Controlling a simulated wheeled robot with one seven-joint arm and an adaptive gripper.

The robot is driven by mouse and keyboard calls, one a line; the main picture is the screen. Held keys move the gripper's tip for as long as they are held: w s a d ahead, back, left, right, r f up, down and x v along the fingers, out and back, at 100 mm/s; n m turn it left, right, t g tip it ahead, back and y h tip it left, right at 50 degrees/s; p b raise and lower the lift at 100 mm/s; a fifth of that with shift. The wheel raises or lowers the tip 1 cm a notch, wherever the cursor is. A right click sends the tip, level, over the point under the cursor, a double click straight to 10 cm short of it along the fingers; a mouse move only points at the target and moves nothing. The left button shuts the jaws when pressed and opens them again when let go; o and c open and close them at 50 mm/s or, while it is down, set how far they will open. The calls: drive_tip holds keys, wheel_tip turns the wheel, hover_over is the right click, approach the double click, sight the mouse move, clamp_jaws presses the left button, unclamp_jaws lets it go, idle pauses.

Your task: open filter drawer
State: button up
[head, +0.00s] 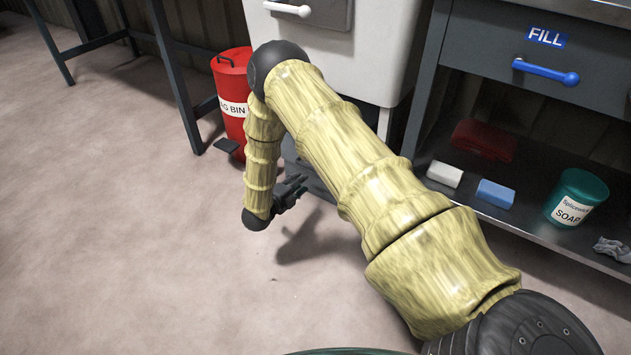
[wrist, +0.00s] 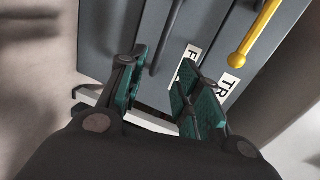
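In the wrist view, a grey drawer front (wrist: 200,25) carries a dark bar handle (wrist: 168,35) and a white label (wrist: 187,62). Only a first letter like "F" shows on the label; my right finger covers the rest. My gripper (wrist: 162,92) is open, its teal-padded fingers apart with nothing held between them. The lower end of the dark handle appears between the fingers in the picture; I cannot tell whether they touch it. In the head view, my gripper (head: 290,190) is low, beside the base of a white cabinet (head: 385,50), partly hidden behind my arm.
A yellow handle (wrist: 258,35) with a label starting "TR" (wrist: 228,85) is right of the dark one. A red bin (head: 232,85) stands left of the cabinet. A bench drawer marked FILL has a blue handle (head: 545,71). Open floor (head: 120,200) lies left.

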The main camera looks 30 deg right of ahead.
drive_tip(key=shift+m, duration=0.4)
drive_tip(key=shift+b+x, duration=2.6)
drive_tip(key=shift+x, duration=3.1)
drive_tip(key=shift+r, duration=0.1)
clamp_jaws()
